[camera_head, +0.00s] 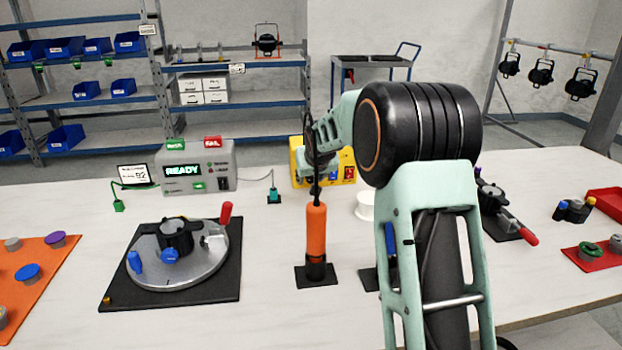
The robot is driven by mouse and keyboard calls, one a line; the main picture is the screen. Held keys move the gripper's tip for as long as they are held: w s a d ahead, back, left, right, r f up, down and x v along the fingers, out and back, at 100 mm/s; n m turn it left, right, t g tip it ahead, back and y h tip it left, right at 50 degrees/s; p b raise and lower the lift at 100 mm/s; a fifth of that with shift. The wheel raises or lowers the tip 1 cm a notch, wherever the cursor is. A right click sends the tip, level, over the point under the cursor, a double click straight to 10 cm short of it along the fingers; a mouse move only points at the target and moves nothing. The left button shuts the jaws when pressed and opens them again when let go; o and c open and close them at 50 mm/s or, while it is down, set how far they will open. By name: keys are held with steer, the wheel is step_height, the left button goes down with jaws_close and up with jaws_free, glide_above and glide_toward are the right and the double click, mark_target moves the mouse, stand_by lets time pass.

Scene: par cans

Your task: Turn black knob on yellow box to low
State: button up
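The yellow box (334,179) stands at the back of the table, mostly covered by my arm and gripper. A small red and blue part shows on its right front. The black knob cannot be made out; it may be hidden behind my arm. My gripper (308,163) is at the end of my pale green arm, in front of the yellow box in this view. It is small and overlapped by dark parts, so I cannot tell whether its fingers are open or shut, or whether they touch the box.
An orange-handled screwdriver (316,232) stands upright in front of the box. A grey box reading READY (207,168) stands left of it. A round fixture on a black mat (222,284) lies front left. A white cup (365,208) is partly behind my arm.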

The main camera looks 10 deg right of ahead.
steer(key=v, duration=1.1)
